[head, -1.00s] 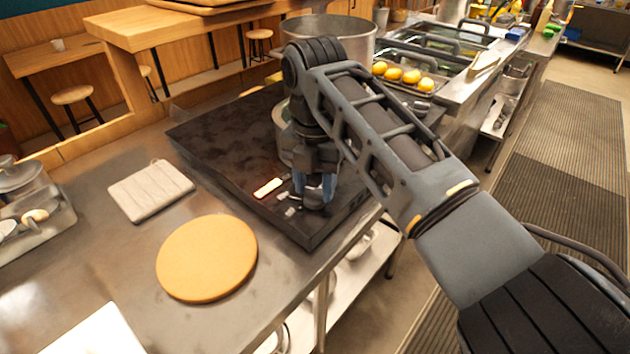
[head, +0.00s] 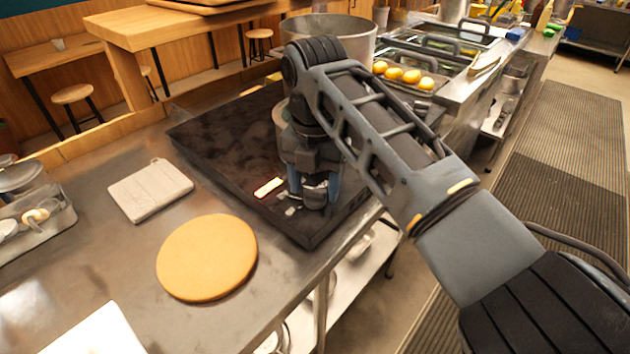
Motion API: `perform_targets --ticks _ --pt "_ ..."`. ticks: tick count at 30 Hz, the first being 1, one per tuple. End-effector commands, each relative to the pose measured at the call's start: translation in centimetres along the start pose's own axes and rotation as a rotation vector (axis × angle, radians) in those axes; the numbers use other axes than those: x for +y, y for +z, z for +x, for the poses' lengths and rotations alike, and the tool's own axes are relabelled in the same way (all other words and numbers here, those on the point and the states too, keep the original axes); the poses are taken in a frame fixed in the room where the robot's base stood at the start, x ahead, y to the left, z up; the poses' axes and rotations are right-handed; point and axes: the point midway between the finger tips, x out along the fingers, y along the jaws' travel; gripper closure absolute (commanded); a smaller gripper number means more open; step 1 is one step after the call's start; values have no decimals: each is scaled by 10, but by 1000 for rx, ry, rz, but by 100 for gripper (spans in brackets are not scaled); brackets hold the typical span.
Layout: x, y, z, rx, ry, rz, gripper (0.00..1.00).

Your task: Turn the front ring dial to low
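The black cooktop (head: 215,140) lies on the steel counter, with a lit red-and-white display (head: 269,187) and small pale marks near its front edge. My gripper (head: 314,188) points down over the front part of the cooktop, right of the display. Its two bluish fingers stand apart on either side of a dark, round dial (head: 314,197). I cannot tell whether the fingers press on the dial or only stand around it. The dial's setting cannot be read. A pot (head: 280,118) on the cooktop is mostly hidden behind my arm.
A round wooden board (head: 207,257) and a pale square pad (head: 150,190) lie on the counter left of the cooktop. A large pot (head: 345,32) and a tray with several yellow fruits (head: 411,76) are behind my arm. Bare counter lies between board and cooktop.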

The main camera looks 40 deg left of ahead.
Motion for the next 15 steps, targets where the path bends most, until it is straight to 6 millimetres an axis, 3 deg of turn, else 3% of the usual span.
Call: perform_targets --ticks 10,15 --pt "0 0 -2 -1 0 1 30" --pt "0 1 -22 -3 2 0 30"
